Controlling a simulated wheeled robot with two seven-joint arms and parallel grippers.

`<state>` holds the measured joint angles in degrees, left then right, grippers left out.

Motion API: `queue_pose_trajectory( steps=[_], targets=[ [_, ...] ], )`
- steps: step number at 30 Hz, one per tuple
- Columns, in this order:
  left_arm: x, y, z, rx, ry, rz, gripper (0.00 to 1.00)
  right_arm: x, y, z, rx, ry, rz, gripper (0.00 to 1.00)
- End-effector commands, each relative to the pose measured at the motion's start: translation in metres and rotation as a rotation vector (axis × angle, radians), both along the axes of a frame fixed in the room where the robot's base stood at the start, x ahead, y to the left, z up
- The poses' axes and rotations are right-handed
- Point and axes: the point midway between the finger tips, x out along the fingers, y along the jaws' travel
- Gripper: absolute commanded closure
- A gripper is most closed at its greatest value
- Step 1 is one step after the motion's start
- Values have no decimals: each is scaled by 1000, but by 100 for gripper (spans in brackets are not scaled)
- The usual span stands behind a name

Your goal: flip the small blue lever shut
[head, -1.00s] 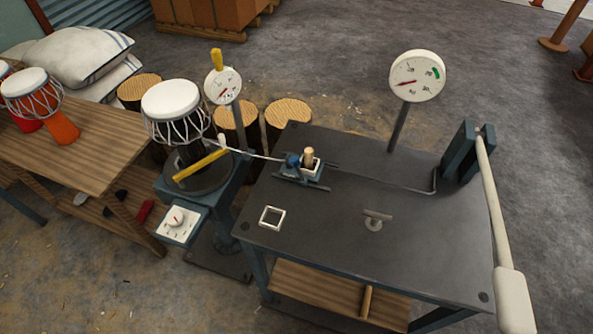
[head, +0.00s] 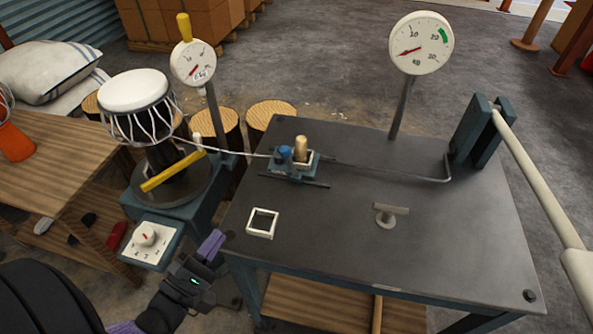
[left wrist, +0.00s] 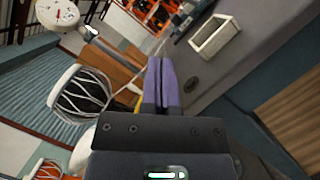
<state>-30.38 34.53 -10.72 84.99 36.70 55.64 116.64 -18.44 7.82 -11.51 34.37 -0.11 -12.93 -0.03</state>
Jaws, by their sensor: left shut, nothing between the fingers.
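The small blue lever with a rounded blue end (head: 284,153) shows on a blue clamp block (head: 301,172) on the dark metal table. A wooden peg (head: 300,146) stands right beside it. At this size I cannot tell the lever's exact angle. A cord runs from the clamp to the white-headed goblet drum (head: 134,92) on its stand. My left gripper (head: 212,245) is shut and empty, at the table's near left edge, below and left of the clamp and apart from it. Its purple fingers (left wrist: 160,84) are together in the left wrist view. My right gripper is not in view.
A white square frame (head: 262,223) lies on the table between my left gripper and the clamp. A grey T-handle (head: 388,214) is to the right. A dial gauge (head: 421,43) stands at the back. A long pale lever (head: 540,180) slopes along the right side.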

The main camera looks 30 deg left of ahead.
Motion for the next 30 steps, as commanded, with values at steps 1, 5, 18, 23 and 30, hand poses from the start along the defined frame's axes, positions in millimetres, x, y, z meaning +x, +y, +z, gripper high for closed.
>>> queue_pose_trajectory(
  steps=[1, 5, 18, 23, 30],
  targets=[
    [0, 0, -9, 1, 5, 1, 100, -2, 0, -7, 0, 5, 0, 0],
    [0, 0, -11, 3, 7, 1, 100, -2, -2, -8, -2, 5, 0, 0],
    [17, -1, -7, 6, 5, 2, 100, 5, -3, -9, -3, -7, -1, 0],
    [51, -3, -1, 5, 3, 1, 100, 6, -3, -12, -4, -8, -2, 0],
    [103, -5, 7, 6, 5, 2, 100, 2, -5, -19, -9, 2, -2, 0]
  ],
)
